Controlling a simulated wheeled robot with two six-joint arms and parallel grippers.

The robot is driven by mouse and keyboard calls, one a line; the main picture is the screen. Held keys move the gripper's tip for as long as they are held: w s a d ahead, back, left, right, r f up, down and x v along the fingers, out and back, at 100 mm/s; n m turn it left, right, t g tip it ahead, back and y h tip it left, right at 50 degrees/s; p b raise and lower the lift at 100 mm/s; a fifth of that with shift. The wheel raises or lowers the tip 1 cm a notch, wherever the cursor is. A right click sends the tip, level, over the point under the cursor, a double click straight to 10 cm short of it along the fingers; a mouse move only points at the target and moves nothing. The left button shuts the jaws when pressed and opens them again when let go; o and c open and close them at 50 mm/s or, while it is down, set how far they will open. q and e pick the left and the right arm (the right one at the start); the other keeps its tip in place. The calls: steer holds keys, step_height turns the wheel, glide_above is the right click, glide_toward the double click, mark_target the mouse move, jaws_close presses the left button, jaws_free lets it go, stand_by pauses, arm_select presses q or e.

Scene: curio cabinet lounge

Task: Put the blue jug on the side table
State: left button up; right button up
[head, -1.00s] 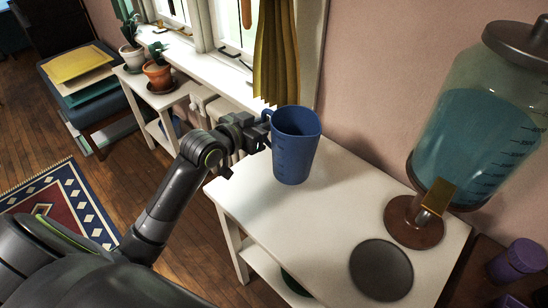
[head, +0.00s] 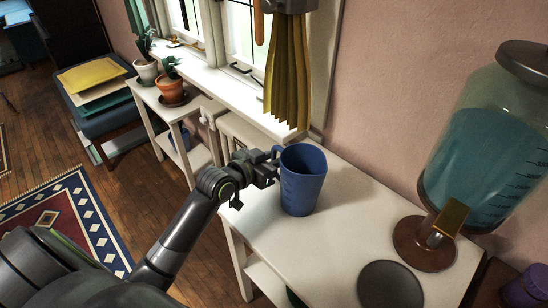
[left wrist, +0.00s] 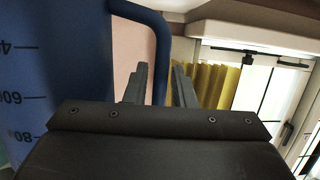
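The blue jug (head: 301,187) stands upright on the white side table (head: 335,240), near its back left edge. It has measuring marks and a handle on its left side. My left gripper (head: 272,168) is at that handle. In the left wrist view the jug (left wrist: 50,80) fills the left side, and its handle (left wrist: 161,55) stands between the two fingers of my left gripper (left wrist: 160,85). Narrow gaps show on both sides of the handle, so the fingers look open around it. My right gripper is not in view.
A glass dispenser (head: 490,150) with blue liquid and a dark round disc (head: 390,286) are on the table's right part. A purple container (head: 527,287) is at lower right. Yellow cloth (head: 288,90) hangs behind the jug. Potted plants (head: 171,88) stand at left.

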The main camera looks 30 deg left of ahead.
arm_select(q)
steer(key=shift+o, duration=0.8)
steer(key=shift+r, duration=0.25)
steer(key=v, duration=1.2)
steer(key=shift+f, duration=0.15)
